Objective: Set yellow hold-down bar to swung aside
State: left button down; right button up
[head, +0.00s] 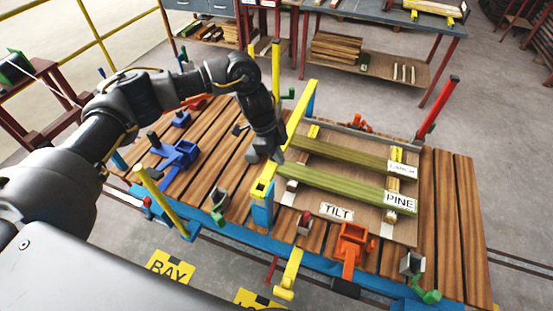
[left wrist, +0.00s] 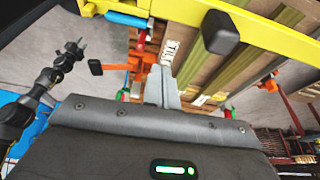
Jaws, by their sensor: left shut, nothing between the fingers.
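The yellow hold-down bar (head: 292,122) lies lengthwise over the left edge of the tilt board, between a near blue post (head: 262,212) and a far blue post (head: 311,98). In the left wrist view the bar (left wrist: 265,38) crosses the top of the picture, with a black knob (left wrist: 220,33) in front of it. My left gripper (head: 277,157) is beside the bar's left side, close to its near half. Its fingers (left wrist: 164,84) are shut with nothing between them. Whether they touch the bar is unclear. My right gripper is not in view.
Two green-topped timbers labelled larch and pine (head: 400,201) lie on the tilt board (head: 350,219). Around them on the plank table (head: 459,220) are an orange clamp (head: 352,243), a blue clamp (head: 178,156), a yellow post (head: 158,198) and a red post (head: 437,110).

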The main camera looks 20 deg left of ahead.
pick_arm(q)
notch_tip(320, 180, down, 8)
jog(key=a+p, duration=0.1)
jog(key=p, duration=0.4)
